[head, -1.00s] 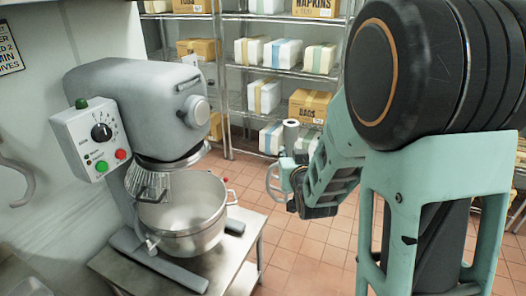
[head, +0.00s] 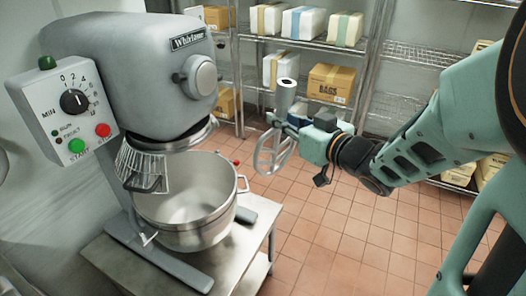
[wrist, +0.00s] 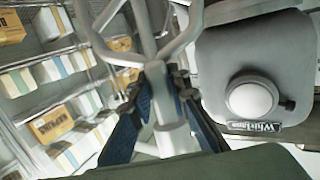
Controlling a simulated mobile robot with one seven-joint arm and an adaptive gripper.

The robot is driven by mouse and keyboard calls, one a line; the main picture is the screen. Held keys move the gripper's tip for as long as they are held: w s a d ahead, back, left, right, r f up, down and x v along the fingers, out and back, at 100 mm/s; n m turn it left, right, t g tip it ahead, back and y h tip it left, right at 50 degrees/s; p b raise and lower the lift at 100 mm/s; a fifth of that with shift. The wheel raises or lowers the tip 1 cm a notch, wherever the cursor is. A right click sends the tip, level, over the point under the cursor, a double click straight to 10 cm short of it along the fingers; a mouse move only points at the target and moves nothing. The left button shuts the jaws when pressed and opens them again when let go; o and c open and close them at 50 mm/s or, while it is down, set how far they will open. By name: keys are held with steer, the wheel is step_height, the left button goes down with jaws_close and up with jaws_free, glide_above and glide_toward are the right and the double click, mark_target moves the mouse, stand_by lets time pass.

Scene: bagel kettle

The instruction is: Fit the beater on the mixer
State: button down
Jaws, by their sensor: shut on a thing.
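The grey mixer (head: 125,75) stands at the left in the head view, with its bowl (head: 190,215) below the head and a wire guard (head: 148,165) at the front. Its grey head also shows at the right in the wrist view (wrist: 230,60). My gripper (head: 290,125) is shut on the shaft of the pale metal beater (head: 272,152), to the right of the mixer and apart from it. The beater hangs with its open frame down and its thick shaft end up. In the wrist view the dark fingers (wrist: 168,95) close around the beater shaft (wrist: 173,135).
The bowl and mixer stand on a metal table (head: 235,262). Wire shelves with boxes and packages (head: 330,82) stand behind. The tiled floor (head: 335,235) between the table and my arm is clear.

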mark_target(260, 145)
steer(key=s+a+f+n+g+y+b, duration=0.1)
steer(key=s, duration=0.1)
steer(key=s+a+f+n+g+y, duration=0.1)
steer(key=s+a, duration=0.1)
steer(key=s+a+f+n+g+y+b, duration=0.1)
steer(key=s, duration=0.1)
steer(key=shift+s+a+f+y+b, duration=0.1)
steer(key=shift+s+a+y+b, duration=0.15)
steer(key=shift+s+y+b, duration=0.05)
steer(key=w+a+f+y+b, duration=0.2)
steer(key=w+a+f+b, duration=0.15)
steer(key=a+b, duration=0.55)
steer(key=w+a+f+h+b, duration=0.1)
steer(key=a+f+b, duration=0.2)
steer(key=f+b, duration=0.35)
steer(key=w+a+f+b, duration=0.2)
steer(key=a+f+b, duration=0.15)
steer(key=f, duration=0.65)
steer(key=w+a+g+h+p, duration=0.1)
steer(key=w+a+h+p, duration=0.1)
steer(key=a+p, duration=0.4)
steer(key=shift+w+r+n+h+p, duration=0.3)
steer(key=shift+r+h+p, duration=0.1)
steer(key=shift+p, duration=0.2)
steer(key=shift+s+r, duration=0.1)
steer(key=shift+r, duration=0.15)
stand_by(0.8)
